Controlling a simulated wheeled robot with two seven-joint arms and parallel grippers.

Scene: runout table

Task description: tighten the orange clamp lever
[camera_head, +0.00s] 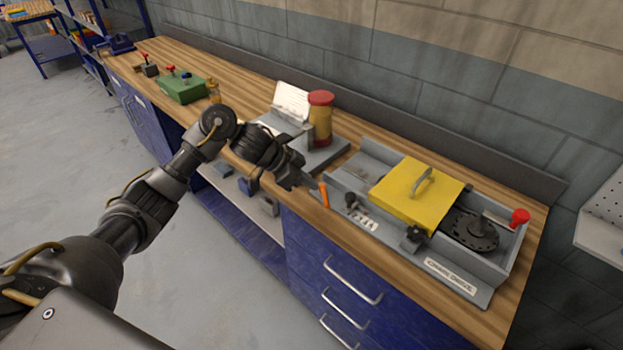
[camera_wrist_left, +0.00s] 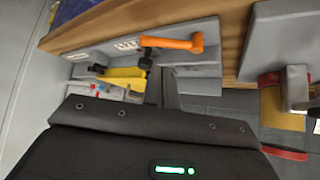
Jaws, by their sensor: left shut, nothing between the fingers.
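The orange clamp lever (camera_head: 323,194) is at the left end of the grey fixture (camera_head: 345,210) on the bench. In the left wrist view the orange lever (camera_wrist_left: 172,43) lies across the picture, with a round knob at its right end. My left gripper (camera_head: 312,184) is just left of the lever in the head view, its fingers shut and empty. In the left wrist view the shut fingers (camera_wrist_left: 160,85) point toward the lever. I cannot tell whether they touch it. My right gripper is in neither view.
A yellow guard (camera_head: 405,190) with a handle covers part of the fixture, beside a dark disc (camera_head: 470,230) and a red knob (camera_head: 520,216). A red and yellow cylinder (camera_head: 320,118) stands behind my gripper. A green box (camera_head: 182,89) stands farther left.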

